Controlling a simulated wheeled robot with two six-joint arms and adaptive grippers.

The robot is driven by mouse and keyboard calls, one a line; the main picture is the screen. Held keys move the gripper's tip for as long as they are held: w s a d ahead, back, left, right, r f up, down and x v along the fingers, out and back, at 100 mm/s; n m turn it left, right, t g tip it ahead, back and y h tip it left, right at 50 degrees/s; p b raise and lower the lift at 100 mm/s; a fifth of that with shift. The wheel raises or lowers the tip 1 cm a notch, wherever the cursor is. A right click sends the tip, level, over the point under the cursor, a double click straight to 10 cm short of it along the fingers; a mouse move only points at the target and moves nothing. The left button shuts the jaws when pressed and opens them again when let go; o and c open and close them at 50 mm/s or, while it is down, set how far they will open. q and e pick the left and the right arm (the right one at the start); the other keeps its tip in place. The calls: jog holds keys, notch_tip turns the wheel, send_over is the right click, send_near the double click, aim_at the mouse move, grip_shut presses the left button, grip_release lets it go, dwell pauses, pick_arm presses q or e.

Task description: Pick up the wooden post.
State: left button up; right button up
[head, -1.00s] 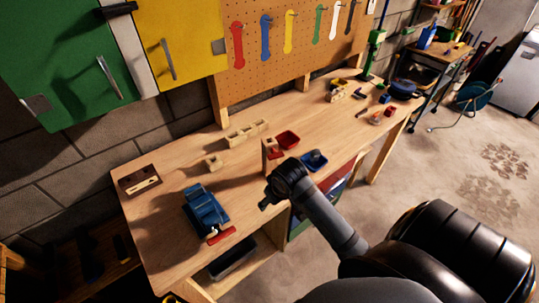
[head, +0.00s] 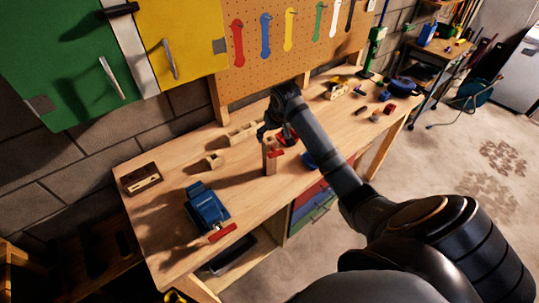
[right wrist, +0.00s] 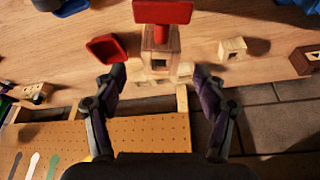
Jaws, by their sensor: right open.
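The wooden post (head: 268,163) stands upright on the workbench, a pale block with a red T-shaped piece (head: 276,153) at its side. In the right wrist view the post (right wrist: 160,60) lies ahead of the gap between my fingertips, with the red piece (right wrist: 162,13) beyond it. My right gripper (head: 268,132) is open and empty, above and just behind the post in the head view. Its two fingers (right wrist: 160,78) are spread wide on either side, apart from the post. My left gripper is not in view.
A red bin (right wrist: 105,48) and a small wooden block (right wrist: 232,47) flank the post. A long wooden block (head: 240,132) lies behind it. A blue vise (head: 205,206) and brown box (head: 140,178) are to the left. The pegboard (head: 300,55) rises behind the bench.

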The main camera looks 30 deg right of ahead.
aim_at(269, 141)
jog(key=shift+w+d+f, duration=0.1)
jog(key=shift+w+f, duration=0.15)
jog(key=shift+f, duration=0.15)
jog(key=p+x, duration=0.2)
jog(key=x, duration=0.2)
jog(key=shift+f+p, duration=0.15)
jog(key=shift+p, duration=0.25)
jog(key=shift+w+f, duration=0.25)
jog(key=shift+f, duration=0.15)
jog(key=shift+r, duration=0.1)
grip_shut()
